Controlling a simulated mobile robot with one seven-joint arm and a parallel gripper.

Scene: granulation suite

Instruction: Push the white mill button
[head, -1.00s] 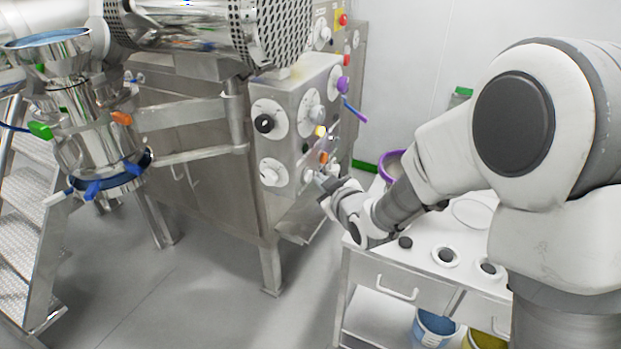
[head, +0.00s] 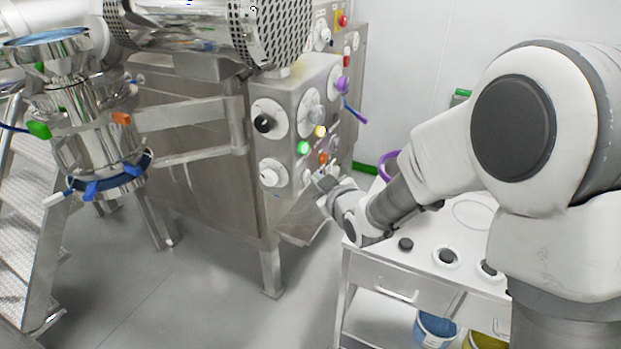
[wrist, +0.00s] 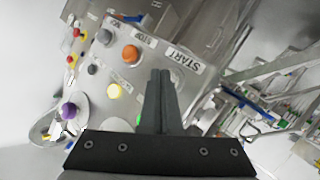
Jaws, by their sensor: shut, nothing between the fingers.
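The white mill button (head: 307,177) is low on the front of the steel control panel (head: 284,90), right of a white dial. In the wrist view, a pale round shape behind the fingers by the START label (wrist: 184,61) looks like this button, partly hidden. My gripper (head: 321,184) is shut and empty, just right of the button in the head view. Its fingertips also show in the wrist view (wrist: 160,73), pointing at the panel. I cannot tell whether they touch the button; a small gap seems to show in the head view.
An orange button (wrist: 131,54) is close beside the fingers, and a yellow button (wrist: 114,91) is near it. A green light (head: 303,147) glows on the panel. Purple-knobbed lever (head: 343,84) sticks out above. A white cart (head: 421,272) stands below my arm.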

